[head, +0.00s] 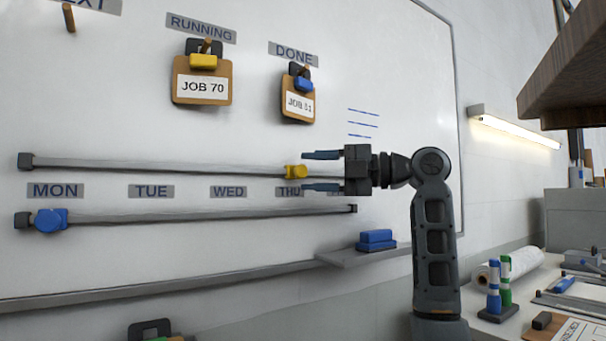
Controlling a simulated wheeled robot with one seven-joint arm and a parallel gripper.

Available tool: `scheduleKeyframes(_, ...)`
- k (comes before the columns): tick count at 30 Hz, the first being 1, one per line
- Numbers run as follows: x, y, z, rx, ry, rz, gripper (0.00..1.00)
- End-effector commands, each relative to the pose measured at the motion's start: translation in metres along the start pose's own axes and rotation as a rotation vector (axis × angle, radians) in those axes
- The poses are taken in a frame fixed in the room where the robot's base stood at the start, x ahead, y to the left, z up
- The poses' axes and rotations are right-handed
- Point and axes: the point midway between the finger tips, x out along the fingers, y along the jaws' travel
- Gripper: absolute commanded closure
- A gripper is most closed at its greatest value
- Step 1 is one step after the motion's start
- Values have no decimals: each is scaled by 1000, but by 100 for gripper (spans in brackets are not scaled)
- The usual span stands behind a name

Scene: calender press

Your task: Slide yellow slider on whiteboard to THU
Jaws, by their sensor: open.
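The whiteboard (120,120) fills the left and middle of the head view. The yellow slider (295,171) sits on the upper rail (160,166), above the THU label (289,191). My gripper (320,170) is open, its two blue-grey fingers pointing left, one above and one below the rail line. The fingertips are just right of the yellow slider, and it does not appear held. My gripper hides the right end of the upper rail and most of the FRI-position label. The MON (55,190), TUE (151,191) and WED (228,192) labels run to the left.
A blue slider (50,220) sits at the left end of the lower rail (200,214). Clipboards JOB 70 (202,88) and JOB 51 (299,105) hang above. A ledge (362,256) with a blue eraser (376,237) juts out below my gripper. A cluttered table stands right.

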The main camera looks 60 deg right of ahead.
Motion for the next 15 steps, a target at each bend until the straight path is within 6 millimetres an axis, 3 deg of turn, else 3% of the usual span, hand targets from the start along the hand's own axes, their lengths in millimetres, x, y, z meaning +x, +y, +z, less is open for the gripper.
scheduleKeyframes(7, -37, -1, 0, -1, -1, -1, 48)
scheduleKeyframes(15, -48, 0, 0, -1, 0, -1, 48)
